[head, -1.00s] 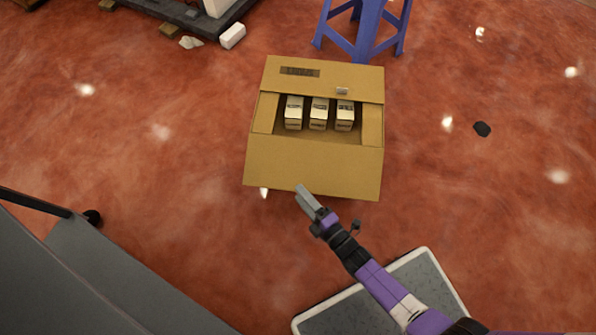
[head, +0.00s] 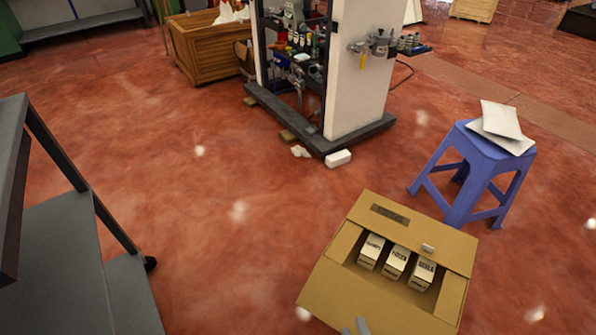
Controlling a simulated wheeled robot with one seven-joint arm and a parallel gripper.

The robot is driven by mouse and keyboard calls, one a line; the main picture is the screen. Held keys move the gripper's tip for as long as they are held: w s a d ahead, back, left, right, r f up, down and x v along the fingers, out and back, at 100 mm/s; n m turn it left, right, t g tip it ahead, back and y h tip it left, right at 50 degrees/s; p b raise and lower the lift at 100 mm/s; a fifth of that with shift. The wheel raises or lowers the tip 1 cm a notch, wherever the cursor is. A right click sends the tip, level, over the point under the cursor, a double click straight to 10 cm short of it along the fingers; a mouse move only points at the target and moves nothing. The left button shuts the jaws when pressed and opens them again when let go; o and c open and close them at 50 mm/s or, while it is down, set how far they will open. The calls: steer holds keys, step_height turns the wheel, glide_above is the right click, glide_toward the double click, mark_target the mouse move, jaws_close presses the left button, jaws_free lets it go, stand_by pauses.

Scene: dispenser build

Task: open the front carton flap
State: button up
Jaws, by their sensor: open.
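An open brown cardboard carton (head: 345,240) stands on the red floor at the lower right of the head view, turned slightly. Three white boxes with dark print, a left one (head: 371,251), a middle one (head: 396,262) and a right one (head: 422,274), stand inside it. The back panel (head: 385,212) carries a dark label. The front flap (head: 350,296) is a broad plain panel at the near side; I cannot tell its exact angle. My gripper (head: 355,327) shows only its grey fingertips at the bottom edge, open, overlapping the carton's near side; contact is unclear.
A blue stool (head: 472,170) with white packets (head: 502,128) stands behind the carton to the right. A white-panelled tool stand (head: 355,75) and a wooden crate (head: 207,50) are farther back. Grey shelving (head: 75,240) fills the left. The middle floor is clear.

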steer(key=s+d+r+m+g+h+p, duration=0.1)
steer(key=s+d+r+m, duration=0.2)
steer(key=s+r+m, duration=0.75)
steer(key=s+d+r+m+g+h, duration=0.1)
steer(key=s+d+r+m+h, duration=0.15)
steer(key=s+r, duration=1.45)
steer(key=w+r+p, duration=0.2)
steer(key=r+p, duration=0.9)
steer(key=r, duration=0.2)
steer(key=w+r+p, duration=0.2)
steer(key=r+p, duration=0.9)
steer(key=r, duration=0.2)
steer(key=shift+w+a+r+m+y+p, duration=0.2)
steer(key=shift+r+m+y+p, duration=0.1)
steer(key=shift+r+y, duration=0.15)
steer(key=shift+f, duration=0.15)
